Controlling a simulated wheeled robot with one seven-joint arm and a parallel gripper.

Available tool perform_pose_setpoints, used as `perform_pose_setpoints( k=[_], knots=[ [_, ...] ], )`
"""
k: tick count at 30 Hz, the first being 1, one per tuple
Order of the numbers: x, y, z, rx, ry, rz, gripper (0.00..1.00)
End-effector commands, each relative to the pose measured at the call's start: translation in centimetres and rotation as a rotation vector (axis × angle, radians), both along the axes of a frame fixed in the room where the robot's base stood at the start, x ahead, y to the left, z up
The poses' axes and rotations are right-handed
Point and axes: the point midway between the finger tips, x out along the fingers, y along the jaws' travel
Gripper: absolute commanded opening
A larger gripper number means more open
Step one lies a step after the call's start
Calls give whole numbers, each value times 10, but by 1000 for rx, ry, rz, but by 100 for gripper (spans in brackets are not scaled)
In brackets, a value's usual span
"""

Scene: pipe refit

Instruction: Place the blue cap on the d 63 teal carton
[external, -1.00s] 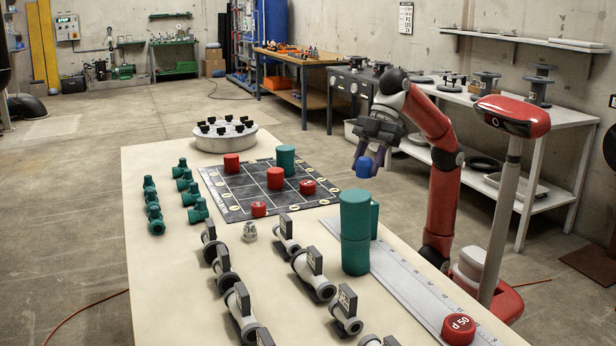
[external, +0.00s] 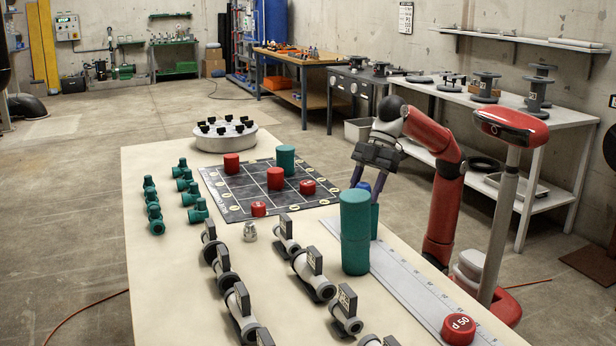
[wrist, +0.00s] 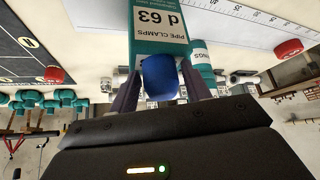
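The blue cap (wrist: 160,78) sits between the two fingers of my gripper (wrist: 160,95), which is shut on it. In the external view the blue cap (external: 363,187) shows low between the fingers of my gripper (external: 367,190), partly hidden. The teal carton labelled d 63, pipe clamps (wrist: 160,35), is right by the cap in the wrist view, its label upside down. In the external view a teal carton (external: 375,222) shows partly behind a tall teal cylinder, below the cap; its label is hidden. I cannot tell whether cap and carton touch.
The tall teal cylinder (external: 355,235) stands close in front of my gripper. A long ruler (external: 425,295) and a red d 50 cap (external: 458,328) lie to the right. Grey valves (external: 312,275) stand nearby.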

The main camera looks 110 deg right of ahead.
Motion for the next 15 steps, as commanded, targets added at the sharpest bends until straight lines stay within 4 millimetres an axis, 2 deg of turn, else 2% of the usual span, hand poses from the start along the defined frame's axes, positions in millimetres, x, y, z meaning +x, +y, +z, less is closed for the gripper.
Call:
perform_pose_setpoints(
  k=[2,10,15],
  knots=[
    [0,0,0,0,0,0,58],
    [0,0,1,0,0,0,58],
    [-5,-3,15,0,-2,-1,58]
  ],
)
